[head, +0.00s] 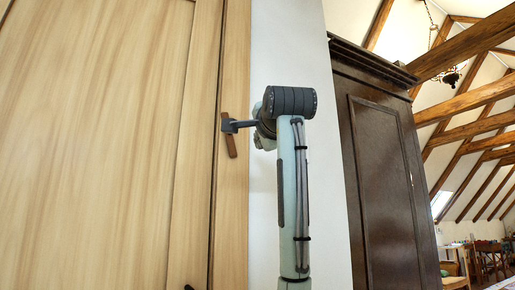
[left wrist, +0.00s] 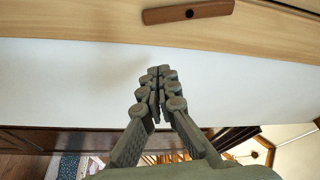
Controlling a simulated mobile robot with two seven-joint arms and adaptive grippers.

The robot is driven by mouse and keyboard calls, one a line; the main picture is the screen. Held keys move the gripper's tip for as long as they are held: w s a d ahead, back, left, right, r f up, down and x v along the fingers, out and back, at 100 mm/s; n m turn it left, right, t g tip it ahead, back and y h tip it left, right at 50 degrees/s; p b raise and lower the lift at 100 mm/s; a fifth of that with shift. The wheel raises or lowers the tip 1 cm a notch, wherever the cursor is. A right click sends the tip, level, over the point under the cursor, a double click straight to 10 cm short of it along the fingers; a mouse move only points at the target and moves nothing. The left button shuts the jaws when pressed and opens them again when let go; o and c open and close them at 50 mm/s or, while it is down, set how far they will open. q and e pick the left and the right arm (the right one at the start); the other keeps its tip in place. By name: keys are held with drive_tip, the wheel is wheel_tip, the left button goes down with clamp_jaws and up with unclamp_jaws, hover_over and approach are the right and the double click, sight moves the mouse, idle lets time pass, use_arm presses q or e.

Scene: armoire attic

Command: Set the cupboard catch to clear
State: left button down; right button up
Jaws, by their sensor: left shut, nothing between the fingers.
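The cupboard catch (head: 231,145) is a brown wooden bar on the narrow frame strip of the pale wood cupboard (head: 110,140). It stands nearly upright, tilted slightly, just right of the dark door gap, and appears not to cross it. The catch also shows at the top of the left wrist view (left wrist: 215,10), with a dark pivot dot in its middle. My left gripper (head: 229,126) is shut and empty, its tips overlapping the catch's upper half in the head view. The left wrist view shows its fingertips (left wrist: 158,72) together, apart from the catch in the picture; I cannot tell whether they touch.
A white wall (head: 335,200) lies right of the cupboard, behind my left arm. A dark brown armoire (head: 385,180) stands further right. The attic room beyond has wooden beams and, far off, a table and chairs (head: 487,256).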

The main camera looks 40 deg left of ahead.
use_arm(q)
drive_tip(key=shift+v, duration=1.65)
use_arm(e)
drive_tip(key=shift+r, duration=0.8)
use_arm(q)
drive_tip(key=shift+w, duration=0.1)
